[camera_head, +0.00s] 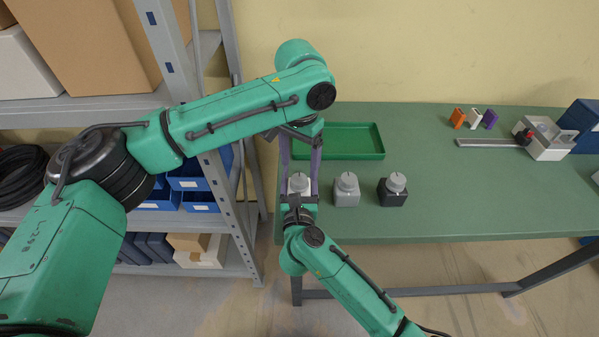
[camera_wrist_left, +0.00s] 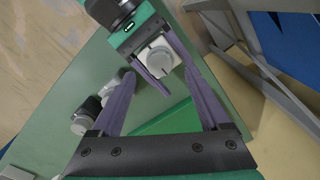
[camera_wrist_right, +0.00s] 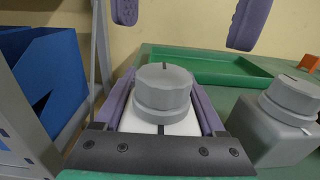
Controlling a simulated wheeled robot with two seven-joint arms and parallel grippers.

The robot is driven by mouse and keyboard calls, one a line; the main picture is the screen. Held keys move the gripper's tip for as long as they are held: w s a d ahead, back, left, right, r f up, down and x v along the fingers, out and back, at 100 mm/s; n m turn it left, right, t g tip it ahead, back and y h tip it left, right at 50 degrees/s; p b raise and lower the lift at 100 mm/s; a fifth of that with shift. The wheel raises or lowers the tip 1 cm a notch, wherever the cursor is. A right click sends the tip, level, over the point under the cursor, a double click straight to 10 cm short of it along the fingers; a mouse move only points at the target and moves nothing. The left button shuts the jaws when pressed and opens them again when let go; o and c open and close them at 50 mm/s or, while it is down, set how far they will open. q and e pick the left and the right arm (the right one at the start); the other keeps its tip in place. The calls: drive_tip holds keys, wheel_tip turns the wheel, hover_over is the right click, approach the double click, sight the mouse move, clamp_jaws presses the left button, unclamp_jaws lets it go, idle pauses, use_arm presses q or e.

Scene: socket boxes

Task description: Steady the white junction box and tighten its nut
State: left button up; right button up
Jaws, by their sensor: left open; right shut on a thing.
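The white junction box (camera_head: 298,194) stands at the table's left end, with a grey nut (camera_head: 300,181) on top. My right gripper (camera_head: 300,190) is shut on the box from the front. In the right wrist view its fingers flank the white body (camera_wrist_right: 150,126), and the nut (camera_wrist_right: 163,92) stands clear above them. My left gripper (camera_head: 300,165) is open, reaching down over the box from behind. In the left wrist view the nut (camera_wrist_left: 153,63) lies between its spread fingers, apart from them. Its fingertips show above the nut in the right wrist view.
A grey box (camera_head: 347,193) and a black box (camera_head: 392,194), each with a nut, stand to the right. A green tray (camera_head: 352,154) lies behind. Shelving (camera_head: 237,215) borders the table's left end.

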sight(300, 178)
use_arm(q)
wheel_tip(300, 178, down, 4)
clamp_jaws()
idle(0.3)
drive_tip(key=shift+m, duration=0.3)
drive_tip(key=m, duration=0.9)
drive_tip(key=shift+m, duration=0.4)
drive_tip(key=m, duration=0.4)
drive_tip(key=shift+r+m, duration=0.1)
drive_tip(key=shift+m, duration=0.2)
drive_tip(key=m, duration=0.4)
drive_tip(key=shift+m, duration=0.4)
